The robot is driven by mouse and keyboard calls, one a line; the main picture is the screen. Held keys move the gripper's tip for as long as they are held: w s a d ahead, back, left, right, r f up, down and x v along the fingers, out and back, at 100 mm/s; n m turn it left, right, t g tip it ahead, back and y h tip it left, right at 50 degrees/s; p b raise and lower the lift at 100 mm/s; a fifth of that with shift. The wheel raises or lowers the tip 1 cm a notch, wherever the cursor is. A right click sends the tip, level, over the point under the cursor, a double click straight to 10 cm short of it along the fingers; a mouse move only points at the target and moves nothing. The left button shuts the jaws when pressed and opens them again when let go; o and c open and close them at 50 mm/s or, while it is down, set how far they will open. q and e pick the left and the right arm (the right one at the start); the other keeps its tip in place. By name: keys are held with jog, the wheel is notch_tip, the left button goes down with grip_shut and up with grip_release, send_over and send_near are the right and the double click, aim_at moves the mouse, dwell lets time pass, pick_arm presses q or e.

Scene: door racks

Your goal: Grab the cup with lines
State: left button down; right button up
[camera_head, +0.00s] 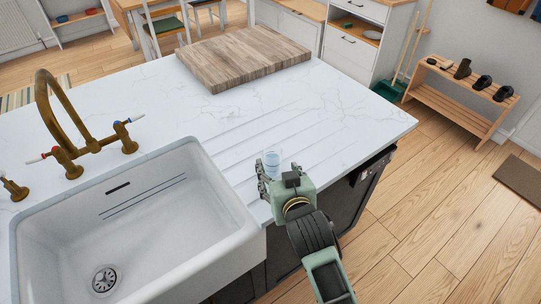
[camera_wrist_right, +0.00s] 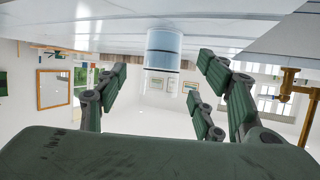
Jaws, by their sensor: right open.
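A small pale-blue, see-through cup (camera_head: 272,158) stands on the white marble counter (camera_head: 340,110), near its front edge and to the right of the sink. In the right wrist view the cup (camera_wrist_right: 163,50) shows thin dark lines around it and sits just beyond the fingertips, between the spread fingers. My right gripper (camera_head: 277,177) is at the counter edge, right in front of the cup. My left gripper is not in view.
A white sink (camera_head: 130,225) with a brass tap (camera_head: 75,130) lies to the left of the cup. A wooden cutting board (camera_head: 243,57) lies at the back of the counter. The counter around the cup is clear. A wooden shoe rack (camera_head: 460,95) stands at the far right.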

aim_at(274, 167)
jog(key=shift+w+a, duration=0.1)
jog(key=shift+w, duration=0.1)
jog(key=shift+p+x, duration=0.6)
jog(key=shift+x, duration=1.6)
jog(key=shift+w+a+f, duration=0.1)
jog(key=shift+w+f, duration=0.05)
jog(key=shift+f, duration=0.15)
jog(key=c, duration=1.5)
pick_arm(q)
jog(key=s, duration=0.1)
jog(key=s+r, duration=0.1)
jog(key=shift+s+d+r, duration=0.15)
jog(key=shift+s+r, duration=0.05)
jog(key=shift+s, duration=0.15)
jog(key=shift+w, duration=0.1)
pick_arm(e)
jog(key=shift+r, duration=0.15)
